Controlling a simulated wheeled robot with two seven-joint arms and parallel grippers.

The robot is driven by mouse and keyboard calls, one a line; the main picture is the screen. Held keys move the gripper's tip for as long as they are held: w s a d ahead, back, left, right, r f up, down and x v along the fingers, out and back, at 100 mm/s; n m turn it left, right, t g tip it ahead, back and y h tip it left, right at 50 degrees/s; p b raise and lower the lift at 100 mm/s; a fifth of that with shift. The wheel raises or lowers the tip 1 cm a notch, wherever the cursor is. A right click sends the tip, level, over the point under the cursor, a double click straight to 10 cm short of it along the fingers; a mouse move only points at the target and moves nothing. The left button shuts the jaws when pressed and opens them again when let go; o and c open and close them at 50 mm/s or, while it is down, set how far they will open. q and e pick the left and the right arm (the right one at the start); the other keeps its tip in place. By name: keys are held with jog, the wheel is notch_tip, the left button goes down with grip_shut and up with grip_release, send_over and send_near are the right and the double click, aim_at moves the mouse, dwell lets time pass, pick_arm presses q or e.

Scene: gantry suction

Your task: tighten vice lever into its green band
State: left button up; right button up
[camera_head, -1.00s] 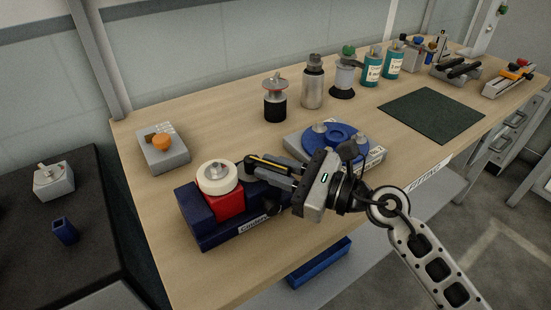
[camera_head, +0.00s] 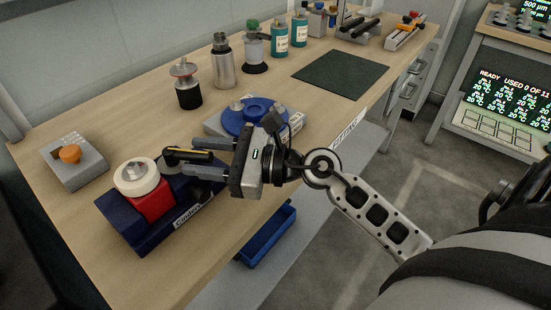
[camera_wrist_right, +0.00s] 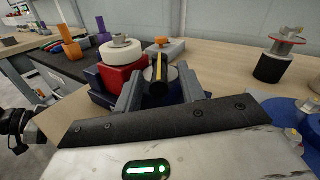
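The vice (camera_head: 142,232) is a dark blue block with a red jaw (camera_head: 153,203) and a white round cap (camera_head: 136,177), near the bench's front edge. Its lever (camera_head: 190,155) is black with a yellow stripe and sticks out to the right. In the right wrist view the lever (camera_wrist_right: 158,77) lies between the two grey fingers of my right gripper (camera_wrist_right: 160,92), with small gaps seeming to show on both sides. My right gripper also shows in the head view (camera_head: 192,160), reaching in from the right, open around the lever. I cannot make out a green band. My left gripper is out of view.
A blue round fixture (camera_head: 250,116) on a grey base stands close behind my right gripper. A grey box with an orange knob (camera_head: 70,153) is at the left. Several bottles stand at the back. A dark green mat (camera_head: 340,74) lies clear. A blue bin (camera_head: 265,235) is below the bench.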

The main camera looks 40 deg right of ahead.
pick_arm(q)
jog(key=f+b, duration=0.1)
jog(key=b, duration=0.4)
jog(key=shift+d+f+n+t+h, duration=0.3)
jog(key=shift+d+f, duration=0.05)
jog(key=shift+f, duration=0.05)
pick_arm(e)
jog(key=v, duration=1.4)
jog(key=shift+s+d, duration=0.15)
jog(key=shift+s, duration=0.1)
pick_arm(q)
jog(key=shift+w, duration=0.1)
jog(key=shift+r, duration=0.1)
